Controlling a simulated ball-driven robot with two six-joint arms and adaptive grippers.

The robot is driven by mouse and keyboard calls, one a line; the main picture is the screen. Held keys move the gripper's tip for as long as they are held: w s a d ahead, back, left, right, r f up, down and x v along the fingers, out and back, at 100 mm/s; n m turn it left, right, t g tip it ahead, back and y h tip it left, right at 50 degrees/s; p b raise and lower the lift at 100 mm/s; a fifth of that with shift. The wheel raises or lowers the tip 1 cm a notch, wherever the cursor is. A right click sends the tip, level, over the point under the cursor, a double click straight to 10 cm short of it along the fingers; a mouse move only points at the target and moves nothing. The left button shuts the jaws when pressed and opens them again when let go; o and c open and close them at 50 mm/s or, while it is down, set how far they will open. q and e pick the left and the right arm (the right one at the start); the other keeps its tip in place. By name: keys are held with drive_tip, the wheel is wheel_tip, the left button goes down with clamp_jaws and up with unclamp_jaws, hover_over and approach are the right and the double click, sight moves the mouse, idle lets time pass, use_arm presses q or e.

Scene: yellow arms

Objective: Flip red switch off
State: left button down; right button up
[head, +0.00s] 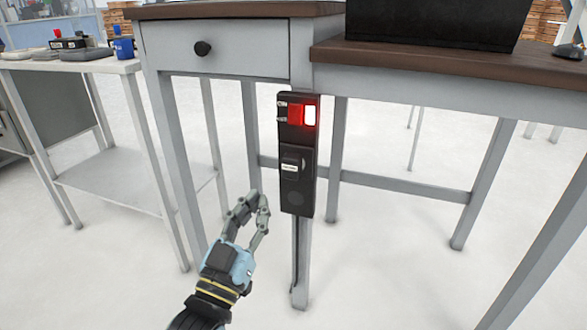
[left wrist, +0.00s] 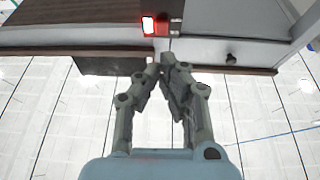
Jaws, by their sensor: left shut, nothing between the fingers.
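The red switch (head: 297,114) sits at the top of a black panel (head: 296,194) fixed to the front of a grey table leg. Its right part glows white with a red halo. My left gripper (head: 258,198) is shut and empty, below and to the left of the switch, apart from the panel. In the left wrist view the glowing switch (left wrist: 148,25) is at the top, beyond the closed fingertips (left wrist: 165,60). My right gripper is in neither view.
The desk (head: 233,47) has a drawer with a black knob (head: 202,48) above and left of the panel. A lower black module with a white label (head: 290,168) is under the switch. A side table (head: 110,68) stands left. Floor around my left gripper is clear.

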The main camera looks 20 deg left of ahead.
use_arm(q)
drive_tip(key=w+r+t+b, duration=0.1)
drive_tip(key=r, duration=0.1)
drive_tip(key=w+d+r+t+b, duration=0.1)
drive_tip(key=w+r, duration=0.1)
drive_tip(key=shift+w+n+b, duration=0.2)
drive_tip(key=shift+n+b, duration=0.1)
drive_tip(key=shift+b, duration=0.1)
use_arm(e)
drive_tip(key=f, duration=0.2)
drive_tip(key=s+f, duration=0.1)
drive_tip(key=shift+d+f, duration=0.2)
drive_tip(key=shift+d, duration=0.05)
use_arm(q)
drive_tip(key=b, duration=0.1)
approach(299, 107)
wheel_tip(299, 107, up, 3)
drive_tip(key=w+b, duration=0.2)
drive_tip(key=w, duration=0.1)
drive_tip(key=shift+w+d+f, duration=0.15)
drive_tip(key=shift+w, duration=0.45)
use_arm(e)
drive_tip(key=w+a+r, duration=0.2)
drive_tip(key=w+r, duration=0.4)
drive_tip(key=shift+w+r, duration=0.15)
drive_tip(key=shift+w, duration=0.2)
